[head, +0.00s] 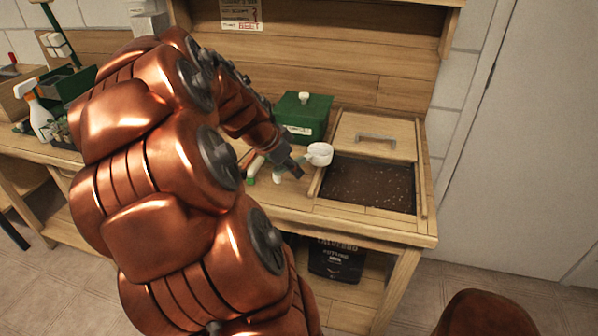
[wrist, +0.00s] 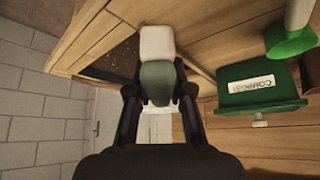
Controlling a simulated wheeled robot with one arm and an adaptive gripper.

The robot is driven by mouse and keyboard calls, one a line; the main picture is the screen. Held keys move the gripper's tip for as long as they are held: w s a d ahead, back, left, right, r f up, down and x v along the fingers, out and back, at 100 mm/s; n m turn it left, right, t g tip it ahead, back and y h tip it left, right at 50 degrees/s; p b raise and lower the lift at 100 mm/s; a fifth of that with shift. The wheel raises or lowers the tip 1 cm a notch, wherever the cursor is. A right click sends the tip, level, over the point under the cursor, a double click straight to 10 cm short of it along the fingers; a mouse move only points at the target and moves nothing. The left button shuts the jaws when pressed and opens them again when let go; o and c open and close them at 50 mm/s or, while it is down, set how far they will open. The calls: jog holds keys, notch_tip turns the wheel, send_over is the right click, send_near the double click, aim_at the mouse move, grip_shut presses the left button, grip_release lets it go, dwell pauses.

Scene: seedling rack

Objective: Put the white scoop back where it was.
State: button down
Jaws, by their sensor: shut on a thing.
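The white scoop (head: 319,153) is at my gripper (head: 292,168), above the bench just left of the soil bin. Its white cup shows in the head view, and the gripper hides part of the handle. In the wrist view my gripper (wrist: 157,92) is shut on the scoop (wrist: 157,43), with a grey-green part between the fingers and a pale part beyond them. The scoop looks held off the bench top, but the exact gap cannot be told.
The soil bin (head: 368,188) is open at the front, with a wooden lid (head: 375,137) behind. A green lidded box (head: 303,117), labelled in the wrist view (wrist: 262,100), stands behind my gripper. A green-and-white tool (head: 254,168) lies left. A spray bottle (head: 40,117) is far left.

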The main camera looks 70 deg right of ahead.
jog(key=s, duration=0.1)
jog(key=s+m, duration=0.1)
jog(key=s, duration=0.1)
jog(key=shift+d+f+g, duration=0.3)
jog(key=w+d+p, duration=0.1)
jog(key=w+d, duration=0.2)
jog(key=d, duration=0.1)
jog(key=w+d+f+p, duration=0.1)
jog(key=w+d, duration=0.2)
jog(key=d, duration=0.1)
jog(key=w+d, duration=0.3)
jog(key=d, duration=0.2)
jog(key=shift+f+p, duration=0.2)
jog(key=shift+p, duration=0.2)
jog(key=shift+f+p, duration=0.6)
jog(key=shift+f, duration=1.25)
jog(key=shift+f+b, duration=0.4)
jog(key=shift+b, duration=0.35)
jog(key=c, duration=1.1)
grip_release()
jog(key=shift+o, duration=0.3)
jog(key=shift+r, duration=0.1)
